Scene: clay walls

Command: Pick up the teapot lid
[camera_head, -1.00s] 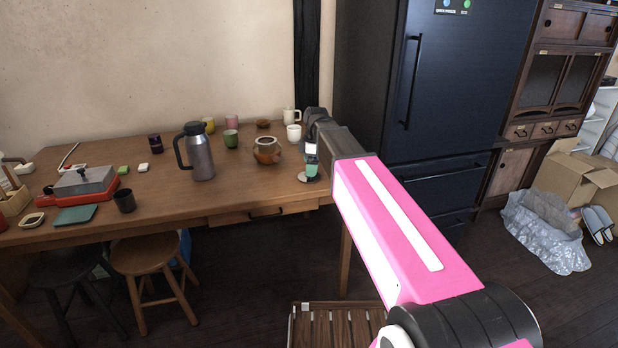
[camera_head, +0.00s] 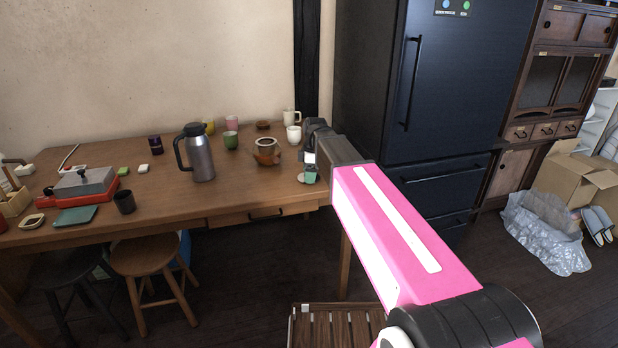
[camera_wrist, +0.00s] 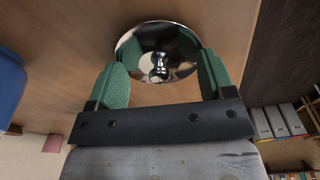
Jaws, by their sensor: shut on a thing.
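In the wrist view, a shiny, mirror-like round lid (camera_wrist: 150,42) with a small knob at its middle sits between the two green fingertips of my gripper (camera_wrist: 162,76). The fingers are on opposite sides of it, shut on its edges. In the head view my gripper (camera_head: 310,172) is low over the table's right front corner, and the lid is mostly hidden by the fingers. The brown teapot (camera_head: 266,153) stands on the table to the left of my gripper, apart from it; its top looks uncovered.
On the wooden table (camera_head: 190,205), a white mug (camera_head: 294,134), a green cup (camera_head: 230,140) and a grey jug (camera_head: 200,158) stand behind and left of my gripper. A dark fridge (camera_head: 435,90) is on the right. The table's front right edge is close.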

